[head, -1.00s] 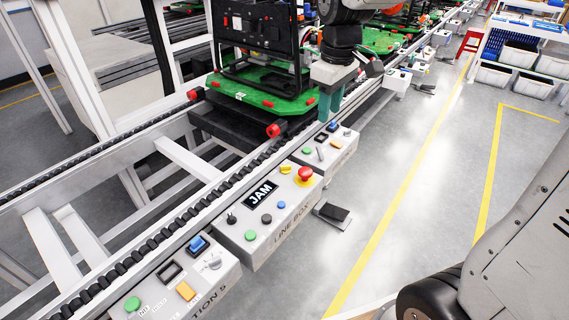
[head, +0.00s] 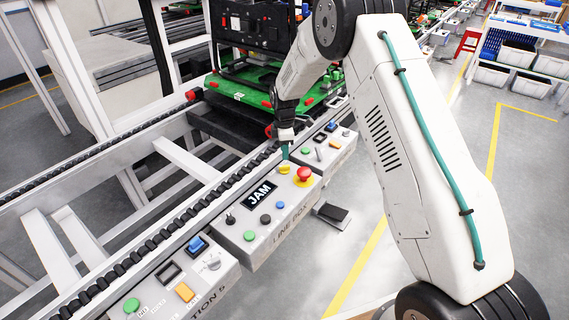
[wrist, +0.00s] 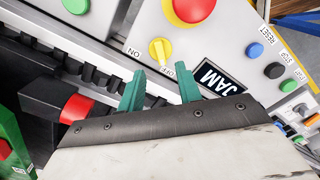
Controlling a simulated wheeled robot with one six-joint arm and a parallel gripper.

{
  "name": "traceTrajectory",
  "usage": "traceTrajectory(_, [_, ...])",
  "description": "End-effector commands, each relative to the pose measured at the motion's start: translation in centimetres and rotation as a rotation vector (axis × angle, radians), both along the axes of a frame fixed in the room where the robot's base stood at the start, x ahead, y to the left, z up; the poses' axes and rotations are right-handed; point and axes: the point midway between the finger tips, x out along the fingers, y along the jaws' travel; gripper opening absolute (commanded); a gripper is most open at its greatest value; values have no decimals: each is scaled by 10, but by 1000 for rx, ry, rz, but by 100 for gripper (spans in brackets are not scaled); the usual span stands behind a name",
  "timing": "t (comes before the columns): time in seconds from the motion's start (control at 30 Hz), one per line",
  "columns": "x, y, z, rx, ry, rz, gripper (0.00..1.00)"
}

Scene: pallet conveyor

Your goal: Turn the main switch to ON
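The yellow main switch knob (head: 284,169) is on the grey line box (head: 262,238), beside the red stop button (head: 304,174). It also shows in the wrist view (wrist: 160,49), with an ON label to its left and an OFF label at its lower right. I cannot tell for sure which label the knob points to. My gripper (head: 285,153) is just above and behind the knob in the head view. In the wrist view its two teal fingertips (wrist: 161,88) are apart with nothing between them, just below the knob and not around it.
The JAM display (head: 261,194) and green, black and blue buttons share the line box. Other control boxes sit on either side along the conveyor rail (head: 120,238). A green pallet (head: 228,92) stands on the conveyor behind.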

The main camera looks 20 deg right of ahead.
Motion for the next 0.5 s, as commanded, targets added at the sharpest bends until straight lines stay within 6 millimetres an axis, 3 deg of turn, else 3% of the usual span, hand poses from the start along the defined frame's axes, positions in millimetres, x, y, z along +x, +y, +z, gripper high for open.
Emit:
traceTrajectory(0.3, [-1, 0, -50, -1, 3, -2, 35])
traceTrajectory(0.5, [0, 0, -65, 0, 0, -2, 35])
